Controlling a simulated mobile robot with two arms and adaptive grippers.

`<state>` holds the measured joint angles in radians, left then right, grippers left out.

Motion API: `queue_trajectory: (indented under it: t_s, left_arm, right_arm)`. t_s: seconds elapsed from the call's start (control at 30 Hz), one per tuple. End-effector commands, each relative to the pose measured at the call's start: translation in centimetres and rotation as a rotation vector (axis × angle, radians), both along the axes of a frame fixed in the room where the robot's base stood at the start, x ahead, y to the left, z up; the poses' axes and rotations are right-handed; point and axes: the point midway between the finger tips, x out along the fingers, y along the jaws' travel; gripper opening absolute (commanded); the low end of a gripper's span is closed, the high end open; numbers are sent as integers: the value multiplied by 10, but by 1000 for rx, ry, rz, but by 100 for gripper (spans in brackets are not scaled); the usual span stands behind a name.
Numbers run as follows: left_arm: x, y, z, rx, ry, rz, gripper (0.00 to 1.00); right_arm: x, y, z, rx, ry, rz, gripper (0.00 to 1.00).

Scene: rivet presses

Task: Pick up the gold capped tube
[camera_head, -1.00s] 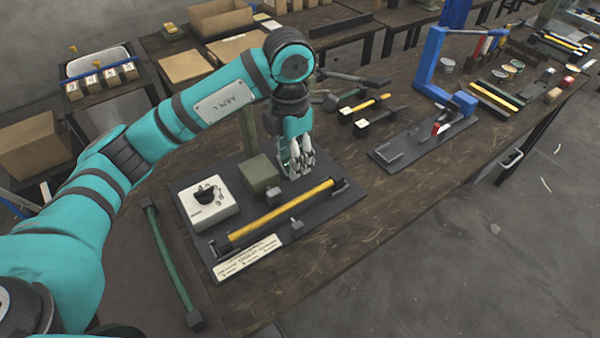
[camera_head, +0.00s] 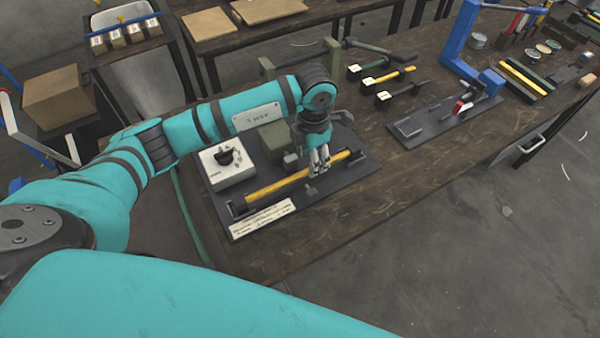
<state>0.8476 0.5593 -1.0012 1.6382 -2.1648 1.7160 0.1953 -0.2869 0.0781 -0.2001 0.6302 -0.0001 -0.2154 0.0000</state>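The gold tube (camera_head: 277,188) has dark end caps and lies across the dark fixture plate (camera_head: 345,183). My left gripper (camera_head: 319,171) points down at the tube's right part, and its fingertips overlap the tube in the picture. The fingers look close together. I cannot tell whether they touch the tube or have shut on it. The tube looks to be lying in its place on the plate. My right gripper is out of view; a large teal link of mine fills the bottom of the picture.
A white dial box (camera_head: 226,166) and a green block (camera_head: 276,142) stand on the plate behind the tube. A paper label (camera_head: 263,218) lies at its front. A green tube (camera_head: 190,215) lies to the left. Behind are hand tools (camera_head: 390,76) and a blue press (camera_head: 460,40).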

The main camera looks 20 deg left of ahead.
Motion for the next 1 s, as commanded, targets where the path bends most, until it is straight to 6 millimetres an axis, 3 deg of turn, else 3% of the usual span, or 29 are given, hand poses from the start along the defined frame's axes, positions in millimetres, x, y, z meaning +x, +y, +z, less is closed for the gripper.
queue_trajectory:
  t_s: [0.17, 0.3, 0.6, 0.93, 1.0]
  left_arm:
    - [-4, -2, -24, 1, 7, 0, 45]
    - [-3, -2, -43, 0, 5, 0, 45]
    - [-3, -2, -48, 0, 1, -1, 45]
    - [-2, -2, -48, 0, 2, -1, 2]
    - [-2, -2, -48, 0, 2, -1, 0]
  right_arm:
    - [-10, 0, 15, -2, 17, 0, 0]
    - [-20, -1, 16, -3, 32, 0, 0]
    - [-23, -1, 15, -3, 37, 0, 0]
    - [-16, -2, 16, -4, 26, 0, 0]
    - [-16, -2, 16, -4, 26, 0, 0]
